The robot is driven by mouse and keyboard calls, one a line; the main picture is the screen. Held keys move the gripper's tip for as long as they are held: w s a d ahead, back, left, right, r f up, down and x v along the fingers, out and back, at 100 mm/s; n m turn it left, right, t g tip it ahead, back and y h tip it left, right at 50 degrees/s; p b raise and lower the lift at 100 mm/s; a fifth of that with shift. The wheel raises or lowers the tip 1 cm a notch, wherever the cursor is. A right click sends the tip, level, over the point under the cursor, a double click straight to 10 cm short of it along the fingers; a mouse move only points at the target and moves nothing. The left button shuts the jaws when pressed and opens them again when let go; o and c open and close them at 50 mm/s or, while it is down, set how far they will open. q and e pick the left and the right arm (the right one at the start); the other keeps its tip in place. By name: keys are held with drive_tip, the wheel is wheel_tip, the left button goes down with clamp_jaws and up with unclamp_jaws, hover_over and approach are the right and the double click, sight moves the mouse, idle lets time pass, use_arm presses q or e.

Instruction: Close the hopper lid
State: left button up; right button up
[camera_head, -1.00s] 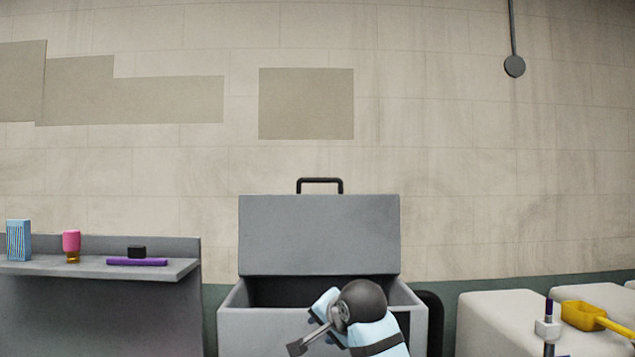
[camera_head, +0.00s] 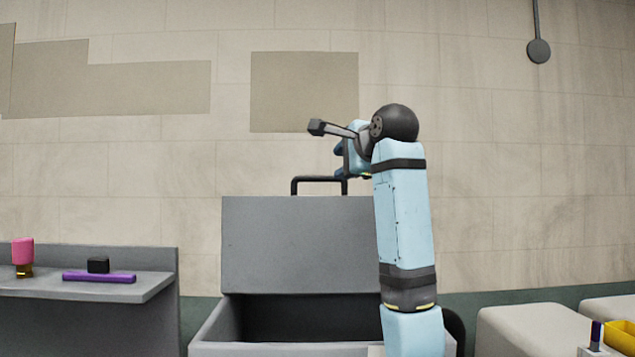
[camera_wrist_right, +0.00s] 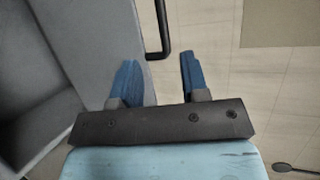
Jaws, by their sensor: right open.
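The grey hopper (camera_head: 215,335) stands in the middle of the head view, its dark inside showing. Its grey lid (camera_head: 295,245) stands raised at the back, with a black bar handle (camera_head: 317,179) on its top edge. My right gripper (camera_head: 340,160) is up at the right end of the handle; its fingers are partly hidden by the wrist. In the right wrist view the two blue fingers (camera_wrist_right: 158,78) are apart with nothing between them. The handle (camera_wrist_right: 163,30) lies just beyond the fingertips, and the lid (camera_wrist_right: 95,45) is at the left. My left gripper is not seen.
A grey shelf (camera_head: 150,285) at the left holds a pink-topped item (camera_head: 22,252), a black block (camera_head: 98,264) and a purple bar (camera_head: 98,277). At the right are pale rounded blocks (camera_head: 530,325) and a yellow container (camera_head: 622,335). The wall behind is close.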

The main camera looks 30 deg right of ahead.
sight(318, 178)
drive_tip(key=p+x, duration=0.4)
drive_tip(key=x, duration=0.7)
drive_tip(key=shift+w+r, duration=0.1)
drive_tip(key=shift+w, duration=0.2)
drive_tip(key=shift+w+p, duration=0.3)
drive_tip(key=shift+w, duration=0.3)
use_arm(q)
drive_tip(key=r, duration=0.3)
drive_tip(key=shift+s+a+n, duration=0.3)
use_arm(e)
drive_tip(key=shift+w+f, duration=0.3)
drive_tip(key=shift+f, duration=0.1)
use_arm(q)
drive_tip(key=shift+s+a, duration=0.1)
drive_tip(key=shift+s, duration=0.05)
use_arm(e)
drive_tip(key=shift+s, duration=0.1)
clamp_jaws()
